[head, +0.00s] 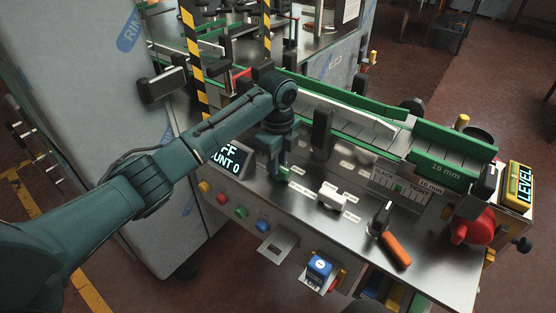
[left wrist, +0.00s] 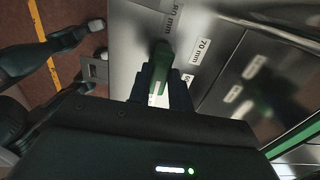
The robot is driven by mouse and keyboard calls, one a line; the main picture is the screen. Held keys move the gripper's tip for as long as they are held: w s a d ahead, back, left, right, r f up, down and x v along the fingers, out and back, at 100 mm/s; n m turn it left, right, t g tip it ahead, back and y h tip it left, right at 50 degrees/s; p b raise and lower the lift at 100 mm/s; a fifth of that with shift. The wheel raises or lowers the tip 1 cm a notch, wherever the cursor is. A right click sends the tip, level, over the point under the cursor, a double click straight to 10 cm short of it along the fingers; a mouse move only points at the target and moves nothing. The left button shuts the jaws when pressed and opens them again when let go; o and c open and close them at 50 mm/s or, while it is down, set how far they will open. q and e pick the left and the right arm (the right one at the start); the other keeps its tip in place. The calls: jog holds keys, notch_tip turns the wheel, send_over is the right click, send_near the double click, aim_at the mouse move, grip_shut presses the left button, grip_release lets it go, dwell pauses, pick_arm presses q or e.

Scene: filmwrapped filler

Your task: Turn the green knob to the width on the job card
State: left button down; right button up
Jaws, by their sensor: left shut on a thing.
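The green knob (head: 283,174) is on the steel panel, mostly covered by my left gripper (head: 275,168) in the head view. In the left wrist view the green knob (left wrist: 161,62) shows as a green bar between the fingers of my left gripper (left wrist: 164,84), which is shut on it. Width labels surround it: a 70 mm label (left wrist: 203,50) at its right, a label (left wrist: 172,20) ending in "0 mm" above, and a partly covered one (left wrist: 187,78) beside the fingers. A white sheet (head: 348,10) hangs at the top; its text is unreadable. My right gripper is not in view.
A small display (head: 230,157), part hidden by my arm, reads "UNT 0". Coloured buttons (head: 240,212) line the front edge. An orange-handled lever (head: 396,250), a red knob (head: 473,228) and a yellow LEVEL box (head: 518,185) stand right. A green-railed conveyor (head: 450,160) runs behind.

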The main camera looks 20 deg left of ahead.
pick_arm(q)
jog(key=shift+r, duration=0.1)
dwell(0.3)
jog(key=c, duration=1.3)
grip_release()
notch_tip(320, 180, up, 13)
